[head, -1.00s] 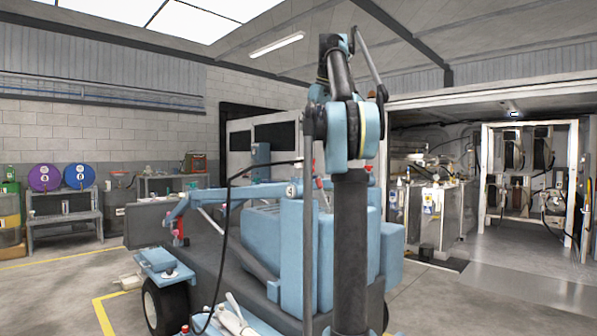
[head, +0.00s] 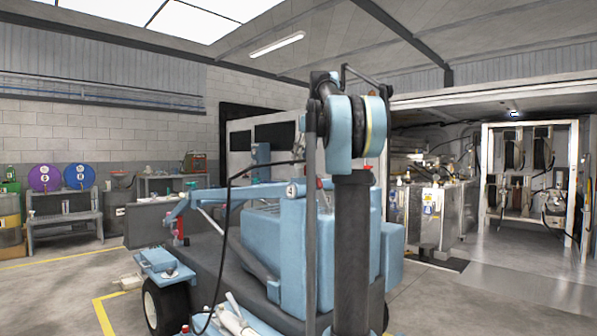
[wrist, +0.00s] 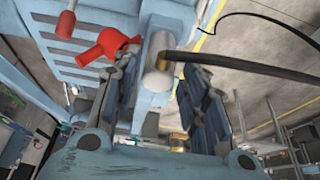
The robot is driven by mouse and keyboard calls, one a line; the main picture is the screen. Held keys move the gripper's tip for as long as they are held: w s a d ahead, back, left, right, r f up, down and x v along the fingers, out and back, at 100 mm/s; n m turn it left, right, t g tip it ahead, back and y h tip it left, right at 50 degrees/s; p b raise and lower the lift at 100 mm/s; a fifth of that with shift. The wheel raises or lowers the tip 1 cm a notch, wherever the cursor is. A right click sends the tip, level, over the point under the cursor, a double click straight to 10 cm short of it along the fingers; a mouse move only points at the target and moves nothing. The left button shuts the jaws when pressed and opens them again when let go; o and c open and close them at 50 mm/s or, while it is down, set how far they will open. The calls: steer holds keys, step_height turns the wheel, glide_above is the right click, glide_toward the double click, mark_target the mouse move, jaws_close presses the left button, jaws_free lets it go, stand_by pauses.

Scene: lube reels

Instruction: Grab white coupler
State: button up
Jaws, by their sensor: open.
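In the wrist view a pale grey-white cylinder (wrist: 155,82), which looks like the white coupler, lies between the fingers of my gripper (wrist: 158,90). A black hose with a brass-coloured end (wrist: 169,56) meets it near its top. My gripper is open, with one dark finger on each side of the cylinder. I cannot tell whether either finger touches it. In the head view the black hose (head: 228,205) loops up to the blue cart (head: 262,240). My gripper and the coupler are hidden there behind my own arm.
A red lever (wrist: 107,46) and a red knob (wrist: 67,24) sit close to the left finger in the wrist view. The head view shows a bench (head: 65,222) at left and metal tanks (head: 430,212) at right. Open floor lies at front right.

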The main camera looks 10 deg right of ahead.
mark_target(299, 166)
steer(key=shift+x, duration=2.6)
steer(key=shift+w, duration=0.15)
steer(key=shift+c, duration=0.5)
steer(key=shift+r, duration=0.1)
steer(key=c, duration=0.8)
